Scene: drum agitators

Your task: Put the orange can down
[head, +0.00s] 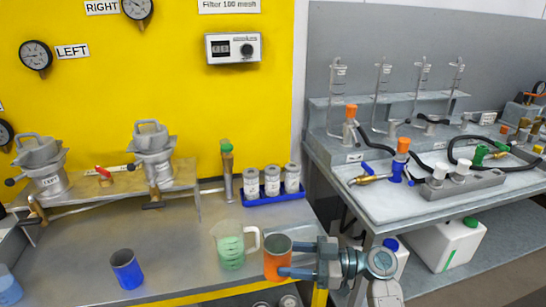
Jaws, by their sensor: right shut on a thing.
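The orange can (277,267) is upright near the front right corner of the grey bench (190,262). My right gripper (290,259) reaches in from the right with its fingers around the can and is shut on it. The can's open top faces up and shows a grey inside. I cannot tell whether its base touches the bench. My left gripper is not in view.
A beaker of green liquid (231,250) stands just left of the can, its handle close to it. A blue can (127,270) stands further left. A blue tray (272,198) of several white-labelled jars lies behind. The bench between the blue can and the beaker is clear.

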